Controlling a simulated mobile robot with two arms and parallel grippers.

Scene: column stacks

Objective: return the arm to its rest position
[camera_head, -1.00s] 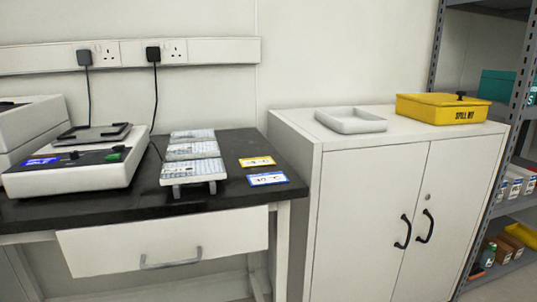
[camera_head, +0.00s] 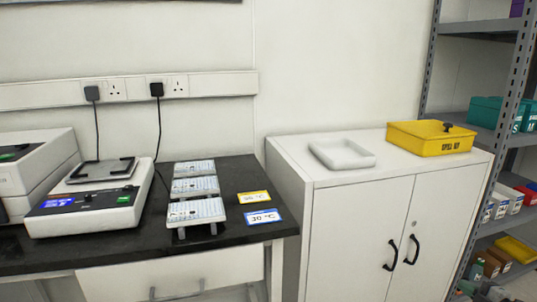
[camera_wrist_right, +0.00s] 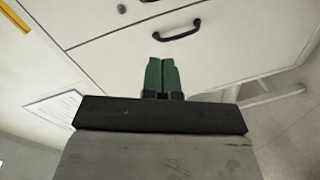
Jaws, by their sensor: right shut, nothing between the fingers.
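My right gripper (camera_wrist_right: 161,75) shows only in the right wrist view. Its two green fingers point up in the picture and lie together, with nothing between them. Beyond them is a pale cabinet front with a dark curved handle (camera_wrist_right: 178,31); the fingertips appear apart from it. Neither gripper shows in the head view, and my left one is in no view.
A black bench (camera_head: 105,245) carries a scale-like device (camera_head: 88,212), several white plates on racks (camera_head: 196,212), and yellow and blue labels. A white cabinet (camera_head: 355,230) holds a white tray (camera_head: 342,154) and yellow spill-kit box (camera_head: 430,139). Grey shelving (camera_head: 515,95) stands at right.

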